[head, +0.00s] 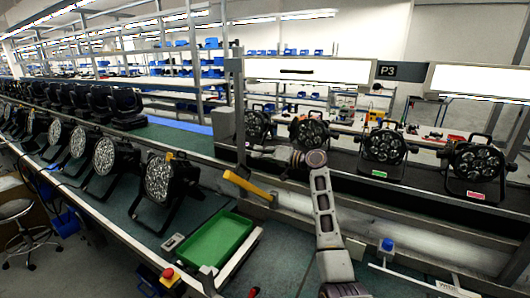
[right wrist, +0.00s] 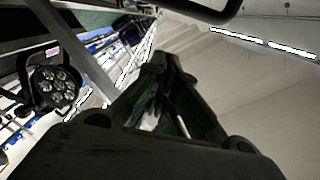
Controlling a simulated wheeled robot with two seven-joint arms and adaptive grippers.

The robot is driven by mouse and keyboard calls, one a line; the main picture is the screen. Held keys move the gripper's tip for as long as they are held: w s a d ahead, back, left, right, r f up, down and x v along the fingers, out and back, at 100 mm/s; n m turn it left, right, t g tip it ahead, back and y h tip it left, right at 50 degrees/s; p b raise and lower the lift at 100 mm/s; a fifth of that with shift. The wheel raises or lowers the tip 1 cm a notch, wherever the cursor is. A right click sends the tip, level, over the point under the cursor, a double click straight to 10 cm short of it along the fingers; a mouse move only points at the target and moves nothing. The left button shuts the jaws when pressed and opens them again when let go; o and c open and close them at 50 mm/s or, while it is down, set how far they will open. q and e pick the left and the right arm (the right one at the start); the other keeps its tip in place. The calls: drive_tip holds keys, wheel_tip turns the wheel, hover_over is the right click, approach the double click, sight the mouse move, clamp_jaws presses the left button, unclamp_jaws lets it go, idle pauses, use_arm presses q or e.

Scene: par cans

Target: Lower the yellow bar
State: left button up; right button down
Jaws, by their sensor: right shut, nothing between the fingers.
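The yellow bar (head: 248,186) shows in the head view near the middle. It slants down to the right, from above the green bench to a grey post at the conveyor's edge. My right arm rises from the bottom of the head view and bends left. My right gripper (head: 256,151) is above the bar in the picture and apart from it, near the black par cans. In the right wrist view the fingers (right wrist: 168,62) come together with nothing seen between them. The yellow bar does not show in that view. My left gripper is not in view.
A green tray (head: 217,241) sits on the bench below the bar. Par cans (head: 384,146) stand along the conveyor behind my arm, and more (head: 167,180) line the left bench. A red and yellow button (head: 169,275) is at the front edge. A stool (head: 22,228) stands left.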

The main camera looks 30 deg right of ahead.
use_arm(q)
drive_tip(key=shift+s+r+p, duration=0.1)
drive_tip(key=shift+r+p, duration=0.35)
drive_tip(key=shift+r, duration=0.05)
use_arm(e)
drive_tip(key=shift+s+a+f, duration=0.2)
drive_tip(key=shift+a+f, duration=0.4)
drive_tip(key=shift+f, duration=0.05)
drive_tip(key=shift+s+a+f, duration=0.2)
drive_tip(key=shift+a+f, duration=0.4)
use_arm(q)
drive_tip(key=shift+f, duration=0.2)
use_arm(e)
drive_tip(key=shift+a+f, duration=0.15)
